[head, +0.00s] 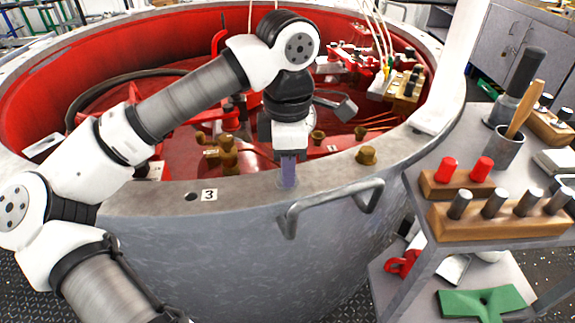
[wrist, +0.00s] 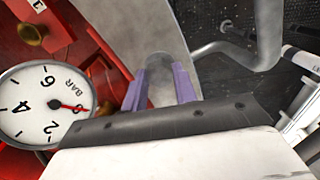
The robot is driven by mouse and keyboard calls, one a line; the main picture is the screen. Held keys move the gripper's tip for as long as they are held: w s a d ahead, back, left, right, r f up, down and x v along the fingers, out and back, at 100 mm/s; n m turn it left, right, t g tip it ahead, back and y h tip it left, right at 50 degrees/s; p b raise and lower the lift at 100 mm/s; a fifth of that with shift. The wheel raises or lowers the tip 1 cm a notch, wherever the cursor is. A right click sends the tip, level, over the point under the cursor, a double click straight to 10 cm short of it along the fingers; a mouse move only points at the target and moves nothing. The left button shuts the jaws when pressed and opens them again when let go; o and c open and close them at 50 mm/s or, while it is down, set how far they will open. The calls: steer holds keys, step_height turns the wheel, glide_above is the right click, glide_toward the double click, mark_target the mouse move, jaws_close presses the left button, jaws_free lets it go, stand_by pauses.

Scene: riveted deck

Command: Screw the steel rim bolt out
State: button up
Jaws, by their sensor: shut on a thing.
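My gripper (head: 288,183) points straight down at the grey rim (head: 250,190) of the large red-lined vessel, just behind the bent handle. In the wrist view its two purple fingers (wrist: 162,80) stand either side of a grey, rounded piece, the steel rim bolt (wrist: 160,66), and are shut on it. In the head view the fingers hide the bolt. Whether its thread is still in the rim cannot be told.
A grey handle (head: 335,200) juts from the vessel's outer wall close to my gripper. A brass bolt (head: 367,155) stands on the rim to the right. An empty hole (head: 191,197) is by label 3 (head: 209,195). A cart with a wooden peg block (head: 500,222) stands right.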

steer(key=o, duration=1)
step_height(320, 180, up, 14)
steer(key=shift+f+p, duration=0.1)
steer(key=shift+p, duration=0.75)
